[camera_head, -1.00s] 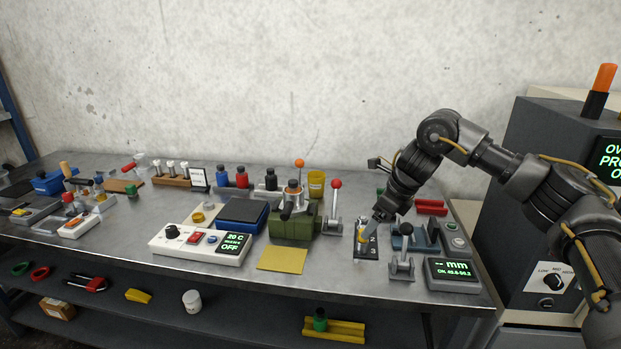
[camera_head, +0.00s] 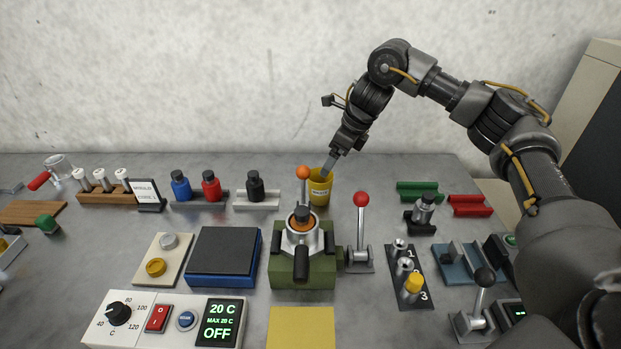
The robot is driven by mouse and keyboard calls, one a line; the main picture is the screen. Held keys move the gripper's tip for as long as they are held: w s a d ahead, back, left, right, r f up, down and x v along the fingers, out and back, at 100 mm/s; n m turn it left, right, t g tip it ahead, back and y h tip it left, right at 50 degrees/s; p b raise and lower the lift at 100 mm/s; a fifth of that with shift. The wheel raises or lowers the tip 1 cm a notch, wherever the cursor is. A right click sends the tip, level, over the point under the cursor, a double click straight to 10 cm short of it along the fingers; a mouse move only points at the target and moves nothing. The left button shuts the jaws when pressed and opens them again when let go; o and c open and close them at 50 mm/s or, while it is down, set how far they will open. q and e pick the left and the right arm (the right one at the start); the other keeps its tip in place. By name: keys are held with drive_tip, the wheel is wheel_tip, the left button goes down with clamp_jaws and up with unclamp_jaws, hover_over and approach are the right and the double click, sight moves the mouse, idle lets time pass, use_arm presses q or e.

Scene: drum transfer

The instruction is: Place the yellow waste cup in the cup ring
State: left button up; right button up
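I cannot identify the cup ring for certain; a small yellow round piece (camera_head: 156,267) sits on a beige plate (camera_head: 150,254) at the left. My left gripper is out of view.
An orange-knobbed lever (camera_head: 303,174) stands close left of the cup, and a red-knobbed lever (camera_head: 361,201) stands to its right. The green-based device (camera_head: 290,270) is in front. Dropper-like bottles (camera_head: 211,187) stand left. A numbered block (camera_head: 409,275) is at right.

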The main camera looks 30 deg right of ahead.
approach(320, 181)
drive_tip(key=shift+s+a+f, duration=0.75)
drive_tip(key=shift+a+f, duration=0.7)
drive_tip(key=shift+f, duration=0.1)
drive_tip(key=x, duration=0.4)
drive_tip(key=shift+w+f+p, duration=0.1)
drive_tip(key=shift+w+p, duration=0.1)
drive_tip(key=shift+p, duration=0.15)
drive_tip(key=c, duration=1)
drive_tip(key=shift+c, duration=0.2)
wheel_tip(320, 181, up, 10)
